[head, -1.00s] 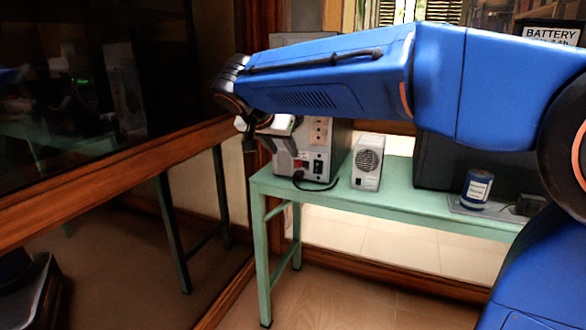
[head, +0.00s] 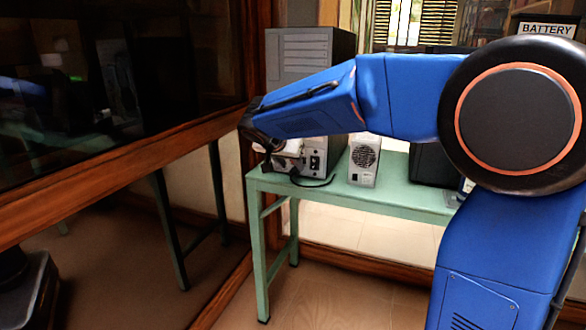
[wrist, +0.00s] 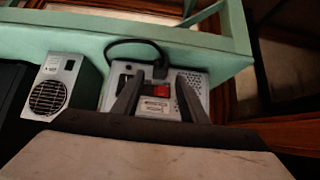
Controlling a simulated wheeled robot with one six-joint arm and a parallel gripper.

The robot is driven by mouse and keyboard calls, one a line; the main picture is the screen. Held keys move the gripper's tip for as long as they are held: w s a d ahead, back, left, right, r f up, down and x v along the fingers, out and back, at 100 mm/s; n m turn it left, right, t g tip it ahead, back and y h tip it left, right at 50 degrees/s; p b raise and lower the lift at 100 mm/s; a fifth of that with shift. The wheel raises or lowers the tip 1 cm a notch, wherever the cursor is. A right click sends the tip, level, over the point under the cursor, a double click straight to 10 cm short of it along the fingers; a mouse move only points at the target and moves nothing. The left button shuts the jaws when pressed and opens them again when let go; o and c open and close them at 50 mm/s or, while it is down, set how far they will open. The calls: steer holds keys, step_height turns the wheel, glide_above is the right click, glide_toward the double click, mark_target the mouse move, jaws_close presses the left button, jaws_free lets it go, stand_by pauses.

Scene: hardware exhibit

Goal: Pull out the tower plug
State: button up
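The grey computer tower (head: 311,50) stands at the left end of the green table, its rear panel facing me. In the wrist view its rear panel (wrist: 155,106) shows a red switch and a label. The black tower plug (wrist: 159,69) sits at that panel, with a black cable curving from it; the cable (head: 315,184) also shows in the head view. My gripper (wrist: 160,75) is open, its two fingers apart on either side of the plug and red switch. Touch cannot be told. In the head view my gripper (head: 285,162) partly covers the panel, and the plug is hidden.
A small light-grey box with a round fan grille (head: 364,160) stands to the right of the tower on the green table (head: 400,190). A dark case (head: 432,166) stands farther right, partly behind my arm. A wood-framed dark glass pane (head: 110,90) runs along the left.

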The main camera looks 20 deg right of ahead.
mark_target(295, 169)
steer(key=shift+x, duration=1.65)
jaws_close()
steer(key=shift+s+a, duration=0.45)
steer(key=shift+s, duration=0.15)
steer(key=shift+s+a, duration=0.45)
steer(key=shift+s, duration=0.2)
jaws_free()
steer(key=shift+r, duration=0.1)
